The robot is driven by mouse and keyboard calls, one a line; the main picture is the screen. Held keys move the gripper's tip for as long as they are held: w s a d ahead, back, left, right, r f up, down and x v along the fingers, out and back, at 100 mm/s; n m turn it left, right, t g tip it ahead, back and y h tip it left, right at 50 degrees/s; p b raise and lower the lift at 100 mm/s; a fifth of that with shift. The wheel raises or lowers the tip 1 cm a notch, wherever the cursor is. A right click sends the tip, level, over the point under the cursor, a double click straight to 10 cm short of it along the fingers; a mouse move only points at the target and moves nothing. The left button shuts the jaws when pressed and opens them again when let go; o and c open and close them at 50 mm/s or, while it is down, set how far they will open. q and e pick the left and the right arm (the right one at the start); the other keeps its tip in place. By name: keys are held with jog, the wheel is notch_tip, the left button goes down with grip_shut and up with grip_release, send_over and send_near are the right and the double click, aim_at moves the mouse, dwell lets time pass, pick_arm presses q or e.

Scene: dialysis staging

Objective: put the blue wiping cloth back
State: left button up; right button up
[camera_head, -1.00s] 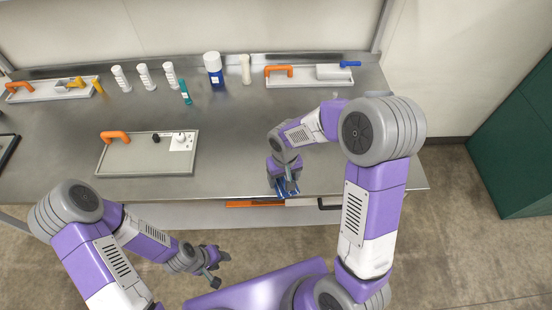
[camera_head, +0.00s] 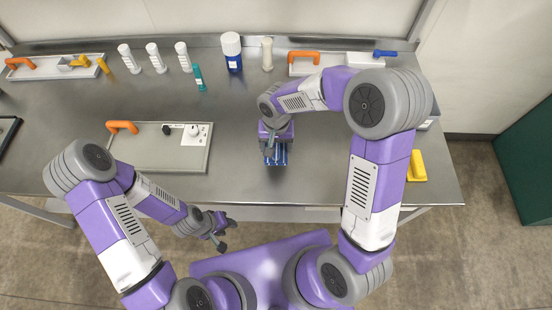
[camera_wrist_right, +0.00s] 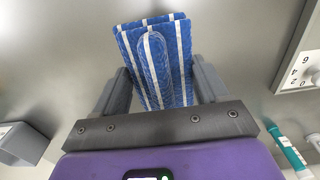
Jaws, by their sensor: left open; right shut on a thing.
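The blue wiping cloth (camera_wrist_right: 160,58) is folded, with white stripes, and sits between the fingers of my right gripper (camera_wrist_right: 160,92) in the right wrist view. In the head view my right gripper (camera_head: 276,150) is over the steel table, and a bit of the cloth (camera_head: 276,157) shows below it. I cannot tell whether the cloth touches the table. My left gripper (camera_head: 218,232) is open and empty, in front of the table's front edge.
A grey tray (camera_head: 150,154) with an orange handle lies left of my right gripper. Another tray (camera_head: 304,68) stands at the back right. A yellow item (camera_head: 416,166) lies at the right.

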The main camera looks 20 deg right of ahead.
notch_tip(320, 180, down, 4)
jog(key=shift+w+r, duration=0.1)
jog(key=shift+r, duration=0.15)
jog(key=shift+f+b, duration=0.65)
jog(key=shift+f, duration=1.55)
jog(key=shift+f, duration=0.1)
jog(key=o, duration=1)
